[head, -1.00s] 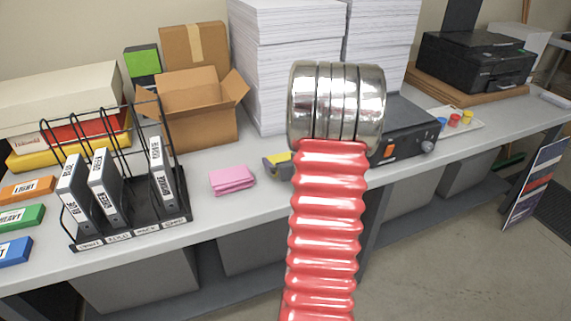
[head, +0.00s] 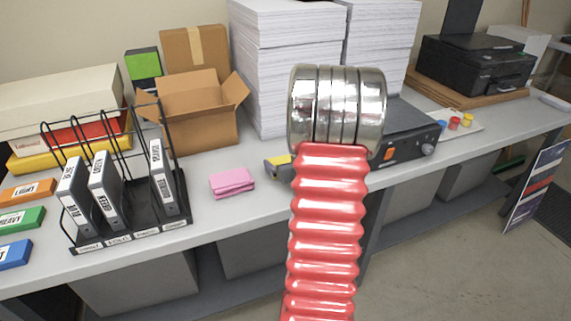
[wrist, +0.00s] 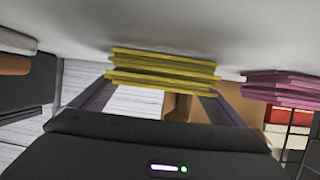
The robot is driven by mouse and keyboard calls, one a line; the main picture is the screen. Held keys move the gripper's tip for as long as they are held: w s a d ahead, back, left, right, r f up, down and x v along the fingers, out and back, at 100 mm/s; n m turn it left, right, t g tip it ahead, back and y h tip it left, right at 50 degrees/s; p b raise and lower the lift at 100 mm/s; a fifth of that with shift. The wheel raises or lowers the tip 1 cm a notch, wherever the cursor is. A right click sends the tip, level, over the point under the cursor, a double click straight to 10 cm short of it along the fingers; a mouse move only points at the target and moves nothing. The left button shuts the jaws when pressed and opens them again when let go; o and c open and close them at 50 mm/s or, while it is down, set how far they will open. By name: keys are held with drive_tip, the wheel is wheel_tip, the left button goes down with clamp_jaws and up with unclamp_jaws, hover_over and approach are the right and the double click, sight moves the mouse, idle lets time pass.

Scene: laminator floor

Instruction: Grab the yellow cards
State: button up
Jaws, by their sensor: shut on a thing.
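The yellow cards (wrist: 163,62) are a small stack, seen edge-on in the wrist view between the two dark fingers of my gripper (wrist: 160,82). My gripper is shut on them, with a finger at each side of the stack. In the head view only a bit of the yellow cards (head: 279,160) and a grey finger show left of my red arm. The arm hides the rest. The stack is at or very close to the grey table top; I cannot tell if it touches.
Pink cards (head: 232,183) lie just left of the yellow ones. A black binder rack (head: 130,228) and an open cardboard box (head: 195,118) stand further left. Tall paper stacks (head: 285,75) are behind, and a dark machine (head: 408,135) with an orange switch is at the right.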

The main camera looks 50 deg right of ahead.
sight(286, 160)
wheel_tip(286, 160, up, 10)
drive_tip(key=shift+f, duration=0.1)
idle(0.4)
drive_tip(key=shift+s, duration=0.1)
idle(0.5)
